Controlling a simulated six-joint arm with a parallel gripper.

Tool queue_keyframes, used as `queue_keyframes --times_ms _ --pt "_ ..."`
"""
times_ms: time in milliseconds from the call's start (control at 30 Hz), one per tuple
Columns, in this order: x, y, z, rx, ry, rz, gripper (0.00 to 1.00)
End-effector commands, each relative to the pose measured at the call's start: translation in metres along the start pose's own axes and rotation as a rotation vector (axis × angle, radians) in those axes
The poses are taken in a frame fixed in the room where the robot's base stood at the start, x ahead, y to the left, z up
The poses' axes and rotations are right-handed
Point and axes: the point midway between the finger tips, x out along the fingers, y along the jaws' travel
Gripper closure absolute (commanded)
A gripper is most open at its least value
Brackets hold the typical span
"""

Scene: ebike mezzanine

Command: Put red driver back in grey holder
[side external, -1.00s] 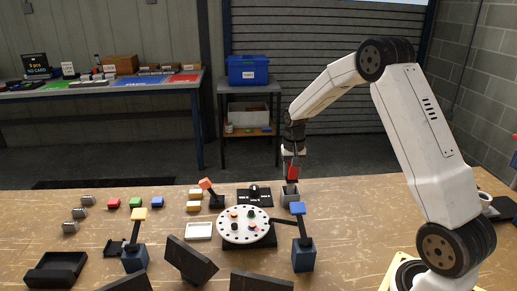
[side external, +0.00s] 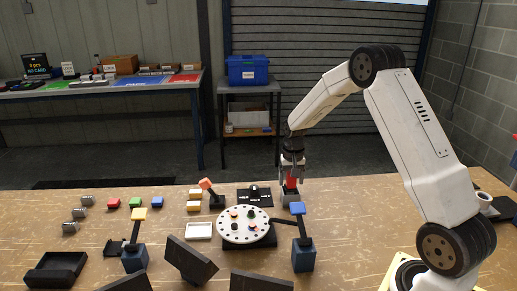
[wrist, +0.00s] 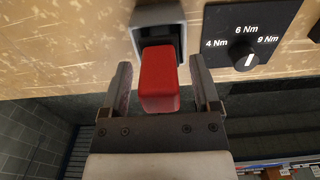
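The red driver (side external: 291,184) stands upright at the grey holder (side external: 289,199) near the back of the bench. In the wrist view, the red driver's handle (wrist: 159,80) shows from above, with its far end over the dark opening of the grey holder (wrist: 158,13). Its lower part is hidden, so I cannot see how deep it sits. My gripper (side external: 291,172) is pointed down around the driver. In the wrist view, my gripper (wrist: 161,88) is open, with a visible gap between each finger and the red handle.
A black torque dial plate (wrist: 250,35) lies beside the holder. A white round turntable (side external: 232,232) with small coloured parts stands in front of it. A blue-topped post (side external: 303,250) is close to the holder's front. Bare bench lies to the right.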

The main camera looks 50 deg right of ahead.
Motion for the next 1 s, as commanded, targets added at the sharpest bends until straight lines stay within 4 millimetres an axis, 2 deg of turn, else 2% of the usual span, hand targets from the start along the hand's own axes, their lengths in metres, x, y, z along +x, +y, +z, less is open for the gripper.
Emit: queue_keyframes --times_ms 267,467,1000 --pt "-0.002 0.0 0.0 0.0 0.001 0.0 0.21" --pt "-0.015 0.0 -0.001 0.0 0.002 -0.001 0.21" --pt "-0.096 0.0 -0.001 0.0 0.004 -0.001 0.21"
